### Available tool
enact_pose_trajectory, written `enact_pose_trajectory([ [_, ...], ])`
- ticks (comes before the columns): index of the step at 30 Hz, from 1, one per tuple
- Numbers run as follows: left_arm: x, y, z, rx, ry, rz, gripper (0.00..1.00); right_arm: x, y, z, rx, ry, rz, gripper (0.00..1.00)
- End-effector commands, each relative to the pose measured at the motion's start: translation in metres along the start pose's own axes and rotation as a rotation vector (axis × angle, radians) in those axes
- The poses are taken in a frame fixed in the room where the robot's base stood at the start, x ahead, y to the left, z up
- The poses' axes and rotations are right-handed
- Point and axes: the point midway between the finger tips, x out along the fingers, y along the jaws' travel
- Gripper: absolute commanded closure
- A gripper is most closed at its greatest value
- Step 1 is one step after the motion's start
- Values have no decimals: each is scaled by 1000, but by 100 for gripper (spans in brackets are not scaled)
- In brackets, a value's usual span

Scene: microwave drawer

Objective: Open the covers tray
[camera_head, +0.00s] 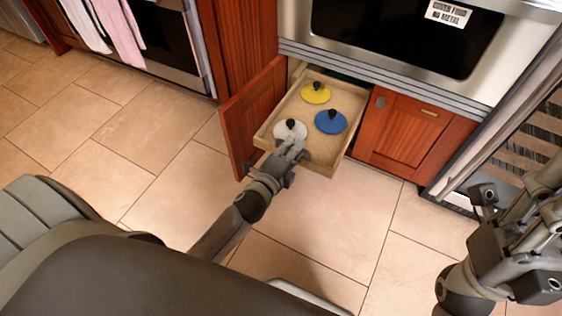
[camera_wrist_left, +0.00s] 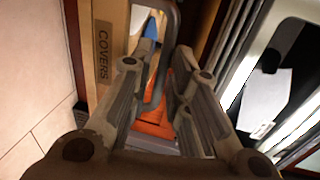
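The covers tray (camera_head: 265,131) is a light wooden drawer under the microwave, standing well out of its cabinet. Three lids lie in it: yellow (camera_head: 316,93), blue (camera_head: 331,122) and white (camera_head: 290,131), each with a dark knob. In the left wrist view its front panel (camera_wrist_left: 103,85) reads "COVERS", and a grey loop handle (camera_wrist_left: 172,38) passes between my left fingers. My left gripper (camera_head: 291,147) is at the tray's front edge, its fingers closely around the handle and covering part of the front. My right gripper (camera_head: 515,225) is away at the right, holding nothing visible.
An open red cabinet door (camera_head: 252,115) stands close along the tray's left side. A closed red door (camera_head: 405,132) is at its right, with the microwave (camera_head: 400,40) above. A rack unit (camera_head: 525,150) stands at the far right. The tiled floor before the tray is clear.

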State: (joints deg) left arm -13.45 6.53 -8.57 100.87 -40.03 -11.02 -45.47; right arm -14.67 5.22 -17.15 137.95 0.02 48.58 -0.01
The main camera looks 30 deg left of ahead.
Motion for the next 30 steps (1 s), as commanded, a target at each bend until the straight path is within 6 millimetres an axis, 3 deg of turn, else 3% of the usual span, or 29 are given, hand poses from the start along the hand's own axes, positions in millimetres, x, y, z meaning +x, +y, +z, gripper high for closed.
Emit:
enact_pose_trajectory([
  [15, -87, 1, 0, 0, -2, 3, 82, 0, 0, 0, 1, -1, 0, 60],
  [21, -103, 1, 1, -1, -2, 2, 82, 0, 0, 0, 1, -1, 0, 60],
  [30, -106, 0, 1, 0, -2, 1, 82, 0, 0, 0, 1, -1, 0, 60],
])
